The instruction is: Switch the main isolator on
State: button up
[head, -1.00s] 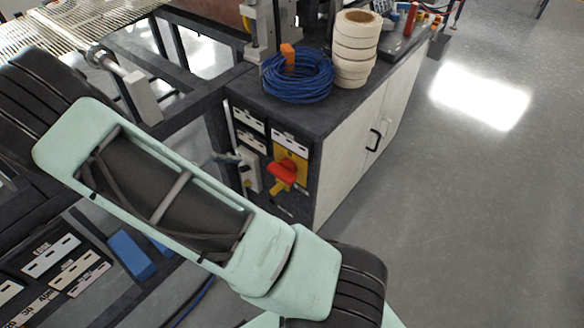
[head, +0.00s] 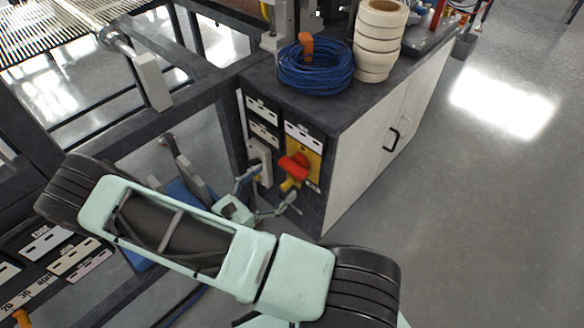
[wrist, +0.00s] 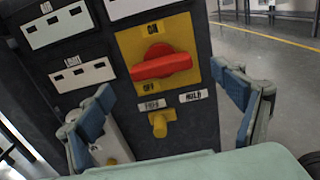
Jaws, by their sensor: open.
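The main isolator is a red rotary handle (head: 293,166) on a yellow plate (head: 314,160), fixed to the end of a dark cabinet. In the wrist view the red handle (wrist: 162,66) lies nearly level across the yellow plate (wrist: 182,32), with ON marked above it and OFF at the lower left. My gripper (head: 268,195) is open and empty in front of the panel, slightly below the handle. In the wrist view its blue-padded fingers stand wide apart, left and right of the isolator, and I see no contact with the handle.
A yellow knob (wrist: 158,122) sits just below the isolator plate. White label plates (wrist: 56,26) are to its left, and a grey box (head: 261,162) is beside it. A blue cable coil (head: 315,72) and tape rolls (head: 378,45) stand on the cabinet top. The floor at right is clear.

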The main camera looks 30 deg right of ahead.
aim_at(289, 171)
jog(key=x, duration=0.7)
jog(key=shift+w+d, duration=0.1)
jog(key=shift+d, duration=0.1)
jog(key=shift+c, duration=0.5)
jog(key=c, duration=1.1)
